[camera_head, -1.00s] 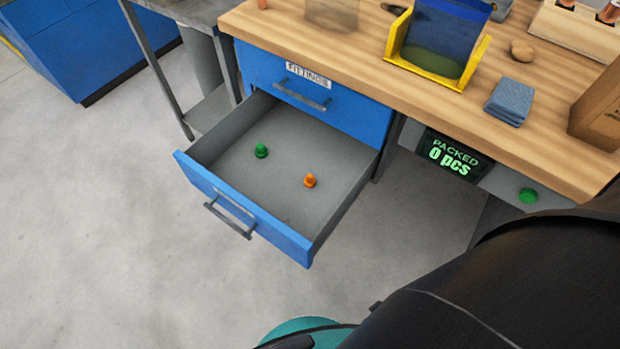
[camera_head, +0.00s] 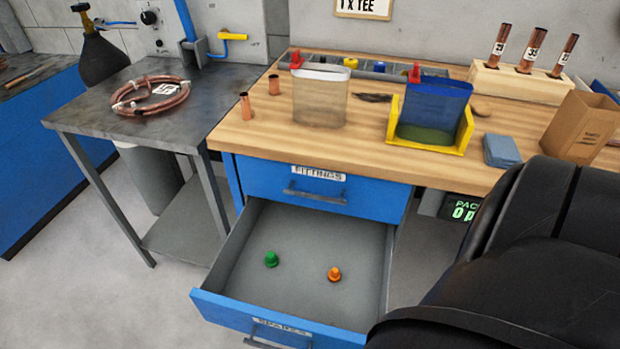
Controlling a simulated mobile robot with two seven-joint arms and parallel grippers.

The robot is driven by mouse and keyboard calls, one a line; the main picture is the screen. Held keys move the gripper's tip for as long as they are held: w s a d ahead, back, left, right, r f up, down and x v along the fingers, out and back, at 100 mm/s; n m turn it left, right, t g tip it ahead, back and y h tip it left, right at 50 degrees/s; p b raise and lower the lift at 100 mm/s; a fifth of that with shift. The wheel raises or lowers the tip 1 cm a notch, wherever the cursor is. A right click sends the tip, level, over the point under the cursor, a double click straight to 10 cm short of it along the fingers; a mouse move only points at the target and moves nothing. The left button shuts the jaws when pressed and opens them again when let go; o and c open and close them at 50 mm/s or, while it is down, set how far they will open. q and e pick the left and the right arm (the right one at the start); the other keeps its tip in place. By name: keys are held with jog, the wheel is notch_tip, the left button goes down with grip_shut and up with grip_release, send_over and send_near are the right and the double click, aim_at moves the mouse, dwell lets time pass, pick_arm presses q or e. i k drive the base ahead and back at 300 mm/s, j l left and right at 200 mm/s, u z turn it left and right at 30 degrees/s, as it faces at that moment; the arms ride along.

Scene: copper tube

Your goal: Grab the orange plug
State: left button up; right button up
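The orange plug (camera_head: 334,274) stands on the grey floor of the open lower drawer (camera_head: 237,307), right of its middle. A similar green plug (camera_head: 271,259) stands to its left in the same drawer. Both are uncovered and apart from each other. Neither of my grippers shows in the head view. A large black part of my own arm covers the lower right of the view and hides the area beside the drawer's right front corner.
The wooden workbench (camera_head: 420,170) above holds a clear container (camera_head: 320,97), a yellow holder (camera_head: 463,135), a blue cloth (camera_head: 501,150) and a paper bag (camera_head: 581,126). The upper drawer (camera_head: 370,199) is shut. A metal table (camera_head: 90,115) with a copper coil (camera_head: 152,97) stands left.

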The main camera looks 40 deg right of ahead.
aim_at(335, 275)
jog(key=i+j+z, duration=0.1)
jog(key=z, duration=0.3)
jog(key=j+z, duration=0.2)
jog(key=z, duration=0.2)
jog(key=j+z, duration=0.2)
jog(key=z, duration=0.2)
jog(key=i, duration=0.05)
